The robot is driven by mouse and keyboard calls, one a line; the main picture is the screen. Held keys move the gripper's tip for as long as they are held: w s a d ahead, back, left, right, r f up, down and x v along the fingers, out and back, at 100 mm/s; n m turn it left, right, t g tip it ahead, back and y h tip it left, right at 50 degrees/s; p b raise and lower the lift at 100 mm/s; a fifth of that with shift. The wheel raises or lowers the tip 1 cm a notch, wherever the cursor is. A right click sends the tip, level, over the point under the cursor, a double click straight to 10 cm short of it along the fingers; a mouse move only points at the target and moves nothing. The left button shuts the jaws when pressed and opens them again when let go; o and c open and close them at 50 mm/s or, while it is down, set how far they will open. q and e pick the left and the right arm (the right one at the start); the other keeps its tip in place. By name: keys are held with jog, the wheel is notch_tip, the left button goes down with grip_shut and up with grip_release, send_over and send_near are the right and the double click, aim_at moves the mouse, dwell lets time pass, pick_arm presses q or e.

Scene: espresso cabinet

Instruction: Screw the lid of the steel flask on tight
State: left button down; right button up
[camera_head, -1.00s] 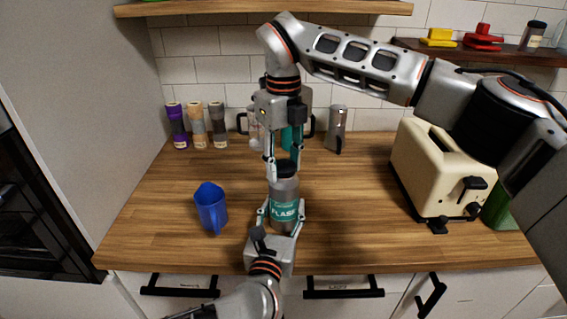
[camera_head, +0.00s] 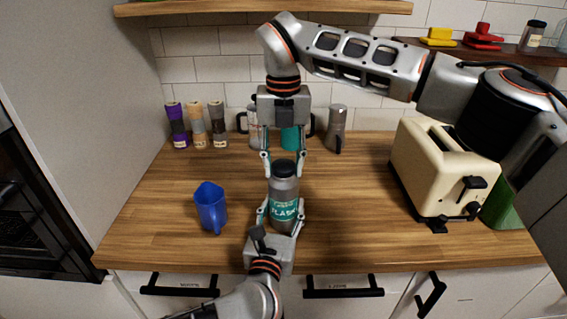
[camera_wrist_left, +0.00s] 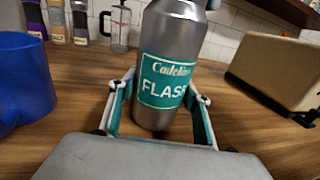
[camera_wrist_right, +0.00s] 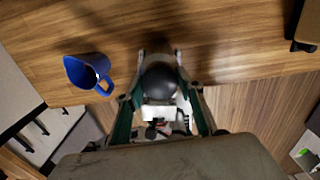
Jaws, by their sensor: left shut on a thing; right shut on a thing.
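The steel flask (camera_head: 284,190) stands upright on the wooden counter, grey with a teal "FLASK" label, which also faces the left wrist view (camera_wrist_left: 168,80). Its dark lid (camera_head: 284,168) sits on top of the neck. My left gripper (camera_head: 281,212) is shut on the flask body from the front, one finger on each side. My right gripper (camera_head: 283,172) points down from above and is shut on the lid, with a finger to its left and right. In the right wrist view the round black lid (camera_wrist_right: 160,82) lies between the fingers. The thread is hidden.
A blue jug (camera_head: 211,208) stands on the counter to the left. A cream toaster (camera_head: 430,170) stands to the right. Several grinders (camera_head: 198,126), a French press (camera_head: 254,128) and a steel pot (camera_head: 337,130) stand at the back. The counter beside the flask is clear.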

dwell(0.6)
jog(key=o, duration=1.2)
jog(key=shift+o, duration=0.2)
jog(key=shift+r, duration=2.3)
jog(key=shift+c, duration=0.6)
jog(key=n, duration=0.2)
jog(key=r+n, duration=0.1)
jog(key=n, duration=0.3)
jog(key=shift+r, duration=0.3)
jog(key=n, duration=0.2)
jog(key=r+n, duration=0.1)
jog(key=n, duration=0.1)
jog(key=r+n, duration=0.1)
jog(key=n, duration=0.2)
jog(key=shift+f, duration=0.1)
